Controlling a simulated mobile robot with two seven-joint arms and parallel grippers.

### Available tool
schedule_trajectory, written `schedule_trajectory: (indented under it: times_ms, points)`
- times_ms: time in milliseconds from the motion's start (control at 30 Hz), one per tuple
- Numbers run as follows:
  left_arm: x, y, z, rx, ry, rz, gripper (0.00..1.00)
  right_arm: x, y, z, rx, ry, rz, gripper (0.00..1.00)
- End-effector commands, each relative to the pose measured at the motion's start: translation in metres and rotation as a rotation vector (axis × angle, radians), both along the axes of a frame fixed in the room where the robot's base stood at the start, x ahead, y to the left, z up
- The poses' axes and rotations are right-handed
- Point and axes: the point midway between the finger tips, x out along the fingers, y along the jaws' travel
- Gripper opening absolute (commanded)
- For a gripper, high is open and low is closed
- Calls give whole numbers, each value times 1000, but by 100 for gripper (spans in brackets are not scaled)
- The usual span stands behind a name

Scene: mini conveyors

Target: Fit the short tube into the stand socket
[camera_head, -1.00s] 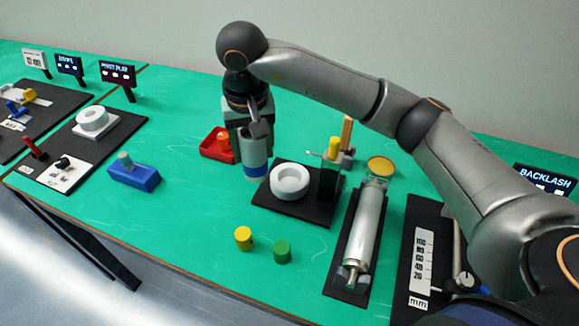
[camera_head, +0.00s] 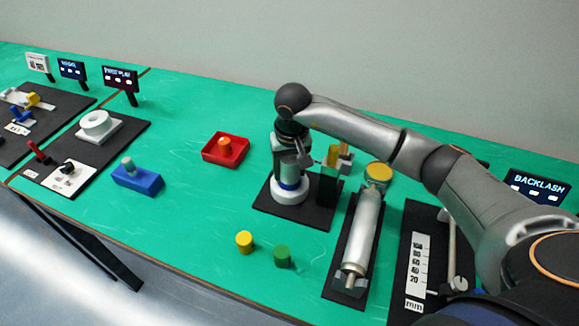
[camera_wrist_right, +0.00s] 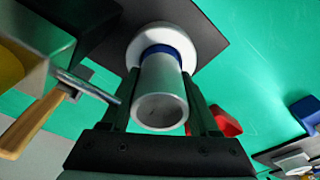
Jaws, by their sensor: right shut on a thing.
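The short tube (camera_wrist_right: 160,90) is a silver cylinder with a blue band at its far end. My right gripper (camera_head: 289,170) is shut on it and holds it upright over the stand socket. The socket is a white ring (camera_head: 289,195) on a black base plate (camera_head: 312,217), and it also shows in the right wrist view (camera_wrist_right: 196,50). The blue band (camera_head: 288,184) is right at the ring's opening and still visible. I cannot tell how far the tube's end is inside the ring. My left gripper is not in view.
Close right of the ring stands a dark post with a yellow top (camera_head: 333,157). A silver cylinder on a black plate (camera_head: 363,235) lies further right. Yellow (camera_head: 245,242) and green (camera_head: 282,257) pegs stand in front. A red tray (camera_head: 210,152) is at left, with free table around it.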

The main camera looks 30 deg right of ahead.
Motion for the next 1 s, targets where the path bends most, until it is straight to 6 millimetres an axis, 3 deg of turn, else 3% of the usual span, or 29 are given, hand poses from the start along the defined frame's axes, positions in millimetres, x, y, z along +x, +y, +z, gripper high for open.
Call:
schedule_trajectory:
  times_ms: [300,333,567,833,1000]
  points:
    - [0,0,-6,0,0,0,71,1,0,-4,1,-2,-1,0]
    - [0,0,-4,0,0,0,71,0,0,-3,0,0,-1,65]
    - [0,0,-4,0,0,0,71,0,0,-3,0,0,-1,91]
    - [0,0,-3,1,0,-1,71,0,0,-2,0,1,0,91]
    - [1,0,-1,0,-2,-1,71,0,0,12,0,-3,-1,91]
